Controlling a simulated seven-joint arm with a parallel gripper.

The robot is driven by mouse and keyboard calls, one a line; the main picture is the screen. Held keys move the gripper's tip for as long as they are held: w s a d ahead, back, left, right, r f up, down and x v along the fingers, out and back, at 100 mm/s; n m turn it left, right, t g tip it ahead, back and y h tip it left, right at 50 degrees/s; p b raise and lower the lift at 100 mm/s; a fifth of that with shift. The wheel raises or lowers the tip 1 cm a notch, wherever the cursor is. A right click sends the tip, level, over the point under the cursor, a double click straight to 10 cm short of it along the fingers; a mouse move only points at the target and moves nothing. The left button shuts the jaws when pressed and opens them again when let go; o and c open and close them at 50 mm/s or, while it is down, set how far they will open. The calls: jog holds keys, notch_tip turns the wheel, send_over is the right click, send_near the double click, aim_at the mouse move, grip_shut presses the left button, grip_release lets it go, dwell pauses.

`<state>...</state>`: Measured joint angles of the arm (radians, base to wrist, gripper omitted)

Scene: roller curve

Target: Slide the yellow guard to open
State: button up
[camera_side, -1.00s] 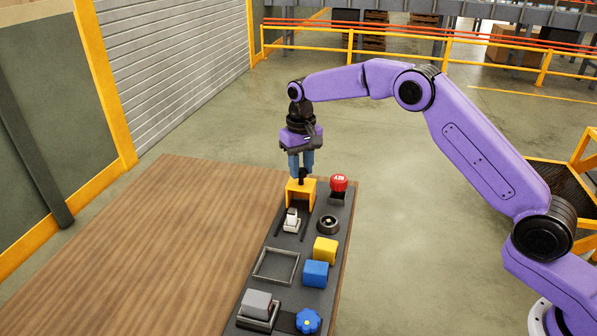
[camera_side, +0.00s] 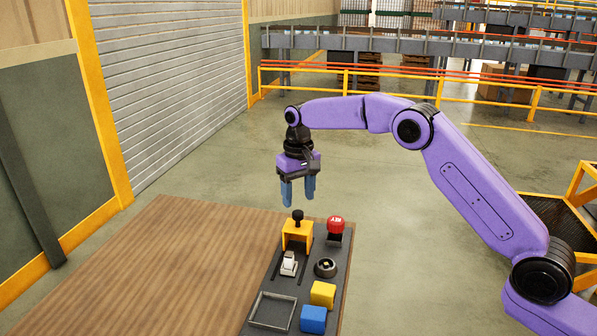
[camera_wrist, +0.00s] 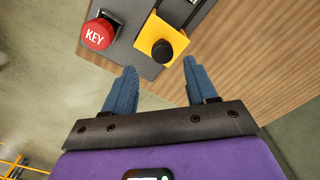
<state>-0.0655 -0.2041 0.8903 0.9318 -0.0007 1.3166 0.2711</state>
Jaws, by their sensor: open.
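The yellow guard (camera_side: 297,234) stands at the far end of the dark panel (camera_side: 270,283), with a black knob (camera_side: 297,216) on top. A white switch (camera_side: 289,263) stands uncovered just in front of it, toward the camera. My gripper (camera_side: 298,203) is open and empty, above the knob and apart from it. In the wrist view the yellow guard (camera_wrist: 172,38) and its knob (camera_wrist: 162,52) lie ahead of my open blue fingers (camera_wrist: 160,74), between their lines.
A red KEY button (camera_side: 336,224) stands right of the guard; it also shows in the wrist view (camera_wrist: 98,34). A black round dial (camera_side: 326,267), a yellow block (camera_side: 322,294) and a blue block (camera_side: 314,319) sit nearer. The wooden table (camera_side: 170,270) is bare at left.

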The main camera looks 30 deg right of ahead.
notch_tip(320, 180, up, 8)
dwell(0.4)
dwell(0.3)
jog(key=s+a+r+n, duration=0.1)
jog(key=s+a+n, duration=0.15)
jog(key=s, duration=0.95)
jog(key=s+a+r+n, duration=0.1)
jog(key=s+n, duration=0.3)
jog(key=s, duration=0.7)
jog(key=s+d+f+n, duration=0.3)
jog(key=s+d, duration=0.3)
jog(key=s, duration=0.5)
jog(key=s+d+f+n, duration=0.3)
jog(key=s+d, duration=0.3)
jog(key=s, duration=0.6)
jog(key=shift+s+d+f, duration=0.15)
jog(key=shift+d+f, duration=0.2)
jog(key=shift+f, duration=0.25)
